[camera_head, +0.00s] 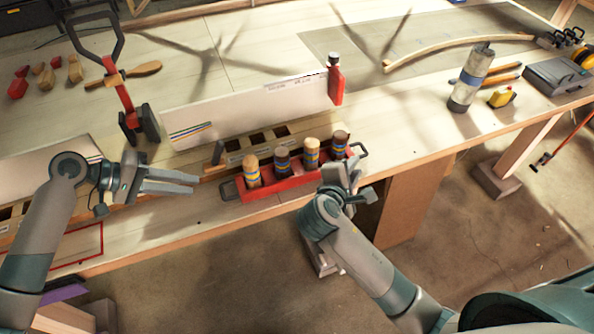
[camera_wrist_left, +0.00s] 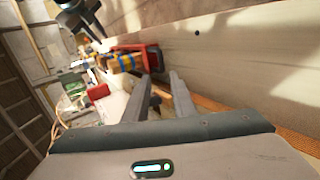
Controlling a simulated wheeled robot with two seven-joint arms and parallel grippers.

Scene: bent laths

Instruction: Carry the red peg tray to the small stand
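The red peg tray (camera_head: 285,187) lies near the front edge of the workbench, with several banded pegs standing in it. It has a dark handle at each end. It also shows in the left wrist view (camera_wrist_left: 153,58), beyond the fingertips. My left gripper (camera_head: 196,184) is open and empty, pointing at the tray's left end with a small gap between. Its two fingers are apart in the left wrist view (camera_wrist_left: 162,80). My right gripper (camera_head: 341,168) is at the tray's right end, partly covering it. Whether it grips the handle is unclear. I cannot surely identify the small stand.
A slotted wooden rack (camera_head: 262,140) and a white upright panel (camera_head: 250,108) stand just behind the tray. A red clamp (camera_head: 124,95) stands at left. A grey-blue cylinder (camera_head: 470,80) and a bent lath (camera_head: 455,45) are at right. A brown box (camera_head: 408,195) is below the bench edge.

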